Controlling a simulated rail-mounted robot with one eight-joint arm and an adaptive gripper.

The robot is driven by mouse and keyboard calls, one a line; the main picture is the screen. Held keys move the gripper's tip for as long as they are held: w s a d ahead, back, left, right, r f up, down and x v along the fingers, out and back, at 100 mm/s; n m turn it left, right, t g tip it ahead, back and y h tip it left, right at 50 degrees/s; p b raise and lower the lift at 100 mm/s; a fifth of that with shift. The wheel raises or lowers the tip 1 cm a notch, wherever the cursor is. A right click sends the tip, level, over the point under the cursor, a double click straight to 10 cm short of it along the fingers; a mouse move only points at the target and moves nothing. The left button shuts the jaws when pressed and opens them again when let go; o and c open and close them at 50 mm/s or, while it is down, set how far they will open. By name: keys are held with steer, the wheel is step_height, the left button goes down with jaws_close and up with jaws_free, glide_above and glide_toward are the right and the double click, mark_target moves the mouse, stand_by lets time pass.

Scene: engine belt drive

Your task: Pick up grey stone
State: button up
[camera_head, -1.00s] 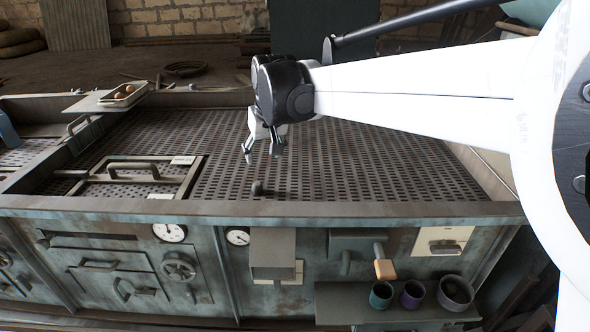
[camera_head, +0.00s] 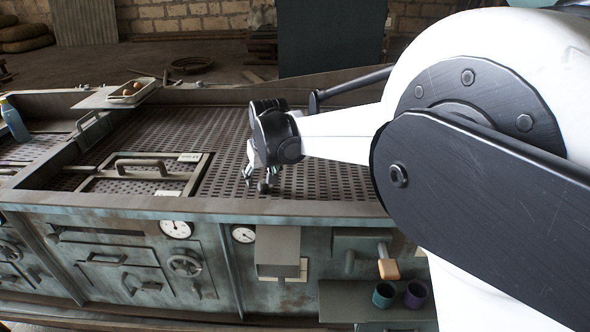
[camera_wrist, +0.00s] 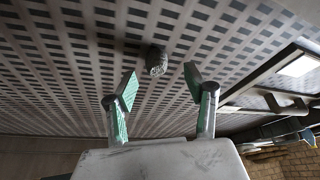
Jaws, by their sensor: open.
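The grey stone (camera_head: 263,187) is a small dark lump on the perforated metal deck (camera_head: 325,185), near the deck's front edge. It also shows in the wrist view (camera_wrist: 156,60), just beyond the fingertips and roughly between their lines. My gripper (camera_head: 259,179) is open and empty, reaching down close to the stone. In the wrist view its two green-padded fingers (camera_wrist: 161,86) are spread apart, with a gap between the tips and the stone. I cannot tell whether a finger touches the stone in the head view.
A framed hatch with a raised handle (camera_head: 140,164) lies left of the stone. A raised front rim (camera_head: 200,206) borders the deck. A tray with brown round things (camera_head: 128,92) and a spray bottle (camera_head: 14,120) stand farther left. Cups (camera_head: 384,294) sit on a shelf below.

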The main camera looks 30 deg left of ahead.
mark_target(263, 182)
steer(key=shift+d+p+x, duration=0.1)
steer(key=shift+p+x, duration=0.05)
steer(key=shift+x, duration=0.85)
steer(key=shift+d+p+x, duration=0.15)
steer(key=shift+x, duration=0.8)
steer(key=shift+w, duration=0.1)
jaws_close()
